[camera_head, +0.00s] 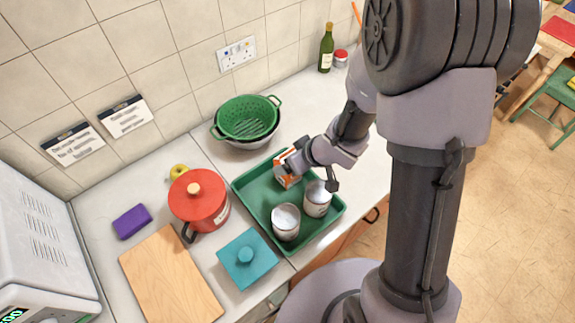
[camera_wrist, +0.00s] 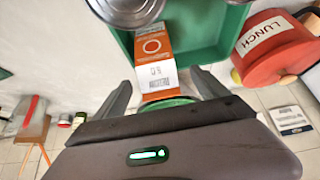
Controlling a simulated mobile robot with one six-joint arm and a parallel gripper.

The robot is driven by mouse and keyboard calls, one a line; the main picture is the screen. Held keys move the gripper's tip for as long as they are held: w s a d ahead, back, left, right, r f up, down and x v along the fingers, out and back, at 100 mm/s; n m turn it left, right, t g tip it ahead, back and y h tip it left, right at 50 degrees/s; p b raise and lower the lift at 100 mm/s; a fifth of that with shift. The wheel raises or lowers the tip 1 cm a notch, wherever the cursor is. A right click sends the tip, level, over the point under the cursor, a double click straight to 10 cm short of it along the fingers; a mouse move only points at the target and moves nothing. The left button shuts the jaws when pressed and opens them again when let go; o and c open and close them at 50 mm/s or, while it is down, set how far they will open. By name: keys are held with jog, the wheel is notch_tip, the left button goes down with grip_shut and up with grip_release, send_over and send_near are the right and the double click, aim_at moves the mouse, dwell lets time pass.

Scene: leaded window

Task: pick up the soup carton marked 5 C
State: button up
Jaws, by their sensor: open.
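The soup carton (camera_head: 286,178), orange and white, stands in the green tray (camera_head: 258,206) near its back edge. In the wrist view the carton (camera_wrist: 155,50) shows an orange front with a circle and a white label whose upside-down print looks like "5 C". My gripper (camera_head: 296,160) is at the carton in the head view and hides part of it. In the wrist view my gripper (camera_wrist: 160,82) is open, with one finger on each side of the carton's near end. I cannot tell whether either finger touches it.
Two cans, one in front (camera_head: 286,222) and one to the right (camera_head: 317,199), stand in the tray close to the carton.

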aim_at(287, 181)
jog(key=shift+x, duration=1.15)
jog(key=b+x, duration=0.1)
jog(key=x, duration=0.1)
jog(key=b+x, duration=0.1)
jog(key=x, duration=0.2)
jog(key=shift+w, duration=0.5)
jog(key=shift+s+r, duration=0.15)
grip_shut()
